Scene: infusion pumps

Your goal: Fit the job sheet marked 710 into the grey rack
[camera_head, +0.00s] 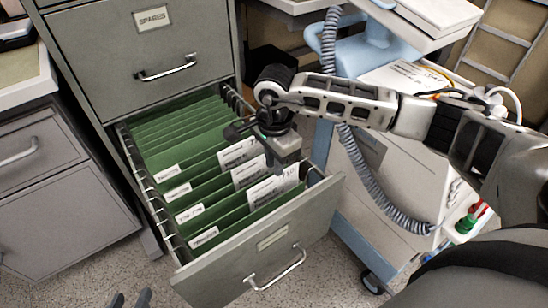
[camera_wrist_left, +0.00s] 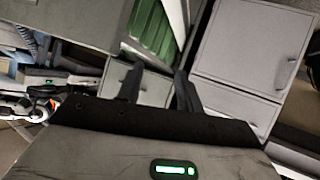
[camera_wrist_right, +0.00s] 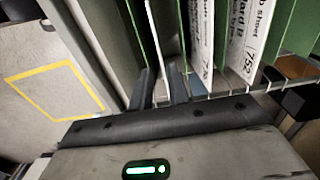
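Three white sheets stand among green hanging folders in the open grey drawer (camera_head: 305,217). The front sheet (camera_head: 262,193) has a number starting with 7, too small to read surely. The two behind it are the middle sheet (camera_head: 247,173) and the back sheet (camera_head: 232,156). My right gripper (camera_head: 272,160) is at the top of the front sheet. In the right wrist view its fingers (camera_wrist_right: 162,88) stand either side of a sheet seen edge-on, with a gap showing. My left gripper (camera_head: 130,299) is open and empty, low in front of the drawer. I see no separate grey rack.
A cabinet drawer marked SPARES (camera_head: 152,50) is shut above. A grey cabinet (camera_head: 60,205) stands at left. A white and blue cart (camera_head: 385,205) with a coiled hose (camera_head: 372,185) is close at right.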

